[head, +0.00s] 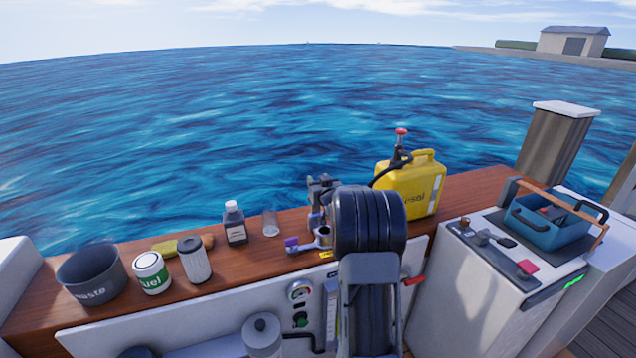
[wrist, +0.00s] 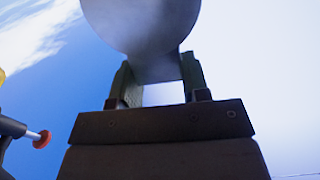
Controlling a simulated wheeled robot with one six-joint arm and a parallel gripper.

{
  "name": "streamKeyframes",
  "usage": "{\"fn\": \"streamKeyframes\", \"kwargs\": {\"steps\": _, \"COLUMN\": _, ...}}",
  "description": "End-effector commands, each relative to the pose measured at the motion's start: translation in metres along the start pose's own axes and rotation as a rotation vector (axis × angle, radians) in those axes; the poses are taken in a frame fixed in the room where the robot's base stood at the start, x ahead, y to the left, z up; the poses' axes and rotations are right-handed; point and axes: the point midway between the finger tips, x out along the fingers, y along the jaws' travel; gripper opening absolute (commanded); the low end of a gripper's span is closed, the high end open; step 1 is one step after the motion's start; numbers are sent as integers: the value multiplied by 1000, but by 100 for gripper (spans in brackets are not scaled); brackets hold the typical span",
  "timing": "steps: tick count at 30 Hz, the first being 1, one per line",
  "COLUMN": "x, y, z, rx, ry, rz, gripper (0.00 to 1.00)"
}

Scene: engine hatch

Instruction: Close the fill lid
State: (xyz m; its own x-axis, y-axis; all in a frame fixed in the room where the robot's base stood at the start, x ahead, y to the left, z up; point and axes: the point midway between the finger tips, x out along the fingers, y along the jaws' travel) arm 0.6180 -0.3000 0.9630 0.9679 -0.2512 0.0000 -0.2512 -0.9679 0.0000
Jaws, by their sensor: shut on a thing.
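In the wrist view my gripper (wrist: 157,74) is shut on a grey round disc (wrist: 140,22), which fills the top of the picture. It looks like a lid, but I cannot tell surely that it is the fill lid. In the head view my dark arm covers the middle of the wooden ledge and hides most of the work spot. A small metal ring-shaped fitting (head: 322,238) with a purple knob (head: 292,243) sits on the ledge just left of my arm. Whether it belongs to the fill opening is unclear.
A yellow fuel can (head: 405,187) with a red-topped pump (head: 401,134) stands right of my arm. A dark bottle (head: 234,225), a white filter (head: 194,260), a green-white can (head: 151,272) and a waste pot (head: 92,276) line the left ledge. A blue toolbox (head: 545,220) is at right.

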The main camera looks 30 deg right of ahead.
Motion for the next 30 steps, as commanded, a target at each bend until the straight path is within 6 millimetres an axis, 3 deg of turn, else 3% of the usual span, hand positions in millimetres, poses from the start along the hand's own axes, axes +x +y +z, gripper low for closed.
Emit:
{"fn": "streamKeyframes", "kwargs": {"steps": 9, "x": 0, "y": 0, "z": 0, "rx": 0, "ry": 0, "rz": 0, "gripper": 0}}
{"fn": "streamKeyframes", "kwargs": {"steps": 17, "x": -5, "y": 0, "z": 6, "rx": 0, "ry": 31, "rz": 1, "gripper": 0}}
{"fn": "streamKeyframes", "kwargs": {"steps": 30, "x": -37, "y": -1, "z": 25, "rx": -2, "ry": 273, "rz": 2, "gripper": 0}}
